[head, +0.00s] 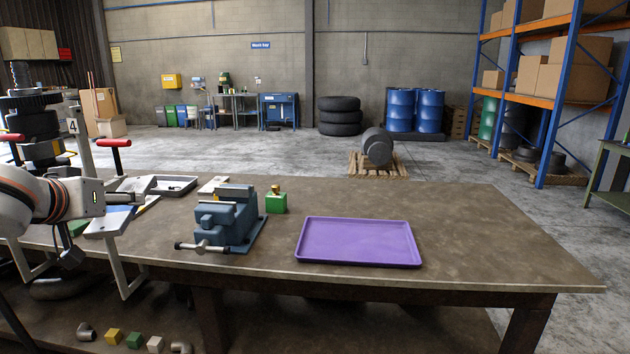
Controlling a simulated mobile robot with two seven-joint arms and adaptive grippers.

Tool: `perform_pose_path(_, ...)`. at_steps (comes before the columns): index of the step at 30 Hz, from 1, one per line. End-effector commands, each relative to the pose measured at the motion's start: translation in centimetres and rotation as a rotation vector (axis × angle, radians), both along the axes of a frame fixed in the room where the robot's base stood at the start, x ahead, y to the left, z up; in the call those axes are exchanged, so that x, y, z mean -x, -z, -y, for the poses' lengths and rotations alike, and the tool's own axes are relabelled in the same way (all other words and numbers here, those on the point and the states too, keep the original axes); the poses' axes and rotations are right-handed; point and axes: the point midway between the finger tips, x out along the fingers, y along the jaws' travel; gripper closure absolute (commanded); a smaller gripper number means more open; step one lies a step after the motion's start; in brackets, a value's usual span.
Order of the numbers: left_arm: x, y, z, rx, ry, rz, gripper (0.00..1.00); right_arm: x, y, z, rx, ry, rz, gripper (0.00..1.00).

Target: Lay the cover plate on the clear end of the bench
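The brown bench (500,240) runs across the view, and its right end, past the purple tray, is bare. I cannot pick out the cover plate with certainty. A flat pale grey plate-like piece (109,222) shows at the left beside my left arm, and a pale flat piece (212,186) lies behind the vise. My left arm reaches in from the left edge over the bench. Its dark gripper (72,256) hangs low near the bench's front edge; its fingers are too unclear to tell their state or any hold. My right gripper is out of view.
A purple tray (358,242) lies empty right of the blue-grey vise (226,222). A green block (276,203) with a brass piece stands behind the vise. A grey tray (172,186) and a dark stacked assembly (38,130) are at the left. Small parts lie below the bench.

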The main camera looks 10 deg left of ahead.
Motion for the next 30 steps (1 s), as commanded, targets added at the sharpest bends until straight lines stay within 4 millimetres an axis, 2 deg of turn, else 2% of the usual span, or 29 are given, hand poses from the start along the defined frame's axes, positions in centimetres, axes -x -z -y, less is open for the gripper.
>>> perform_pose_path(3,-0.7,2.5,2.6,0.002,0.033,-0.015,0.98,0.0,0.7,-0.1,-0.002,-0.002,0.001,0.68)
perform_pose_path(11,-1.7,7.5,8.9,-0.01,0.113,-0.066,0.98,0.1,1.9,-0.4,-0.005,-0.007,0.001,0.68)
perform_pose_path(18,-2.0,11.2,15.8,-0.027,0.203,-0.116,0.98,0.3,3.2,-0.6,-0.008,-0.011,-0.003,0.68)
perform_pose_path(24,-1.6,12.9,20.9,-0.043,0.266,-0.151,0.98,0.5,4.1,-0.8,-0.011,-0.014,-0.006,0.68)
perform_pose_path(30,-1.3,13.5,23.4,-0.055,0.297,-0.171,0.98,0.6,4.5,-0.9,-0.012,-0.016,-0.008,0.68)
